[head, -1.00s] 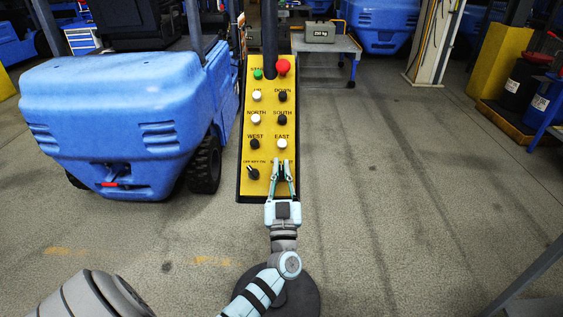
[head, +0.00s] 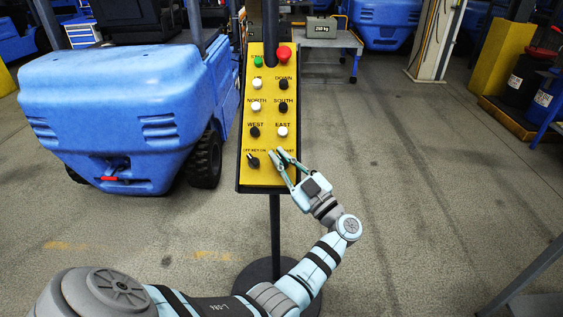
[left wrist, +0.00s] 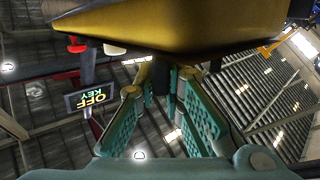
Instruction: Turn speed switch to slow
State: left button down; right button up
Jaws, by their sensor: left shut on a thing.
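The yellow control panel (head: 268,118) stands on a dark post in the middle of the head view. My left gripper (head: 276,155) is at the panel's lower right, with its fingers slanting up and left. It is shut on the speed switch, which the fingers hide in the head view. In the left wrist view a dark knob (left wrist: 162,80) shows between the teal fingers (left wrist: 160,100), under the yellow panel body (left wrist: 165,25). The black key switch (head: 252,162) is just left of the fingertips. My right gripper is not in view.
Black and white push buttons sit above the switch, with a green button (head: 258,62) and red button (head: 284,54) on top. A blue vehicle (head: 120,110) stands close on the left. A cart with a weight (head: 320,29) stands behind.

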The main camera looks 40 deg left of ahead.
aim_at(287, 166)
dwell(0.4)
pick_arm(q)
jog(key=c, duration=2)
grip_release()
jog(key=shift+o, duration=0.2)
jog(key=v, duration=0.7)
jog(key=shift+d+f, duration=0.1)
jog(key=shift+d, duration=0.15)
jog(key=shift+a, duration=0.1)
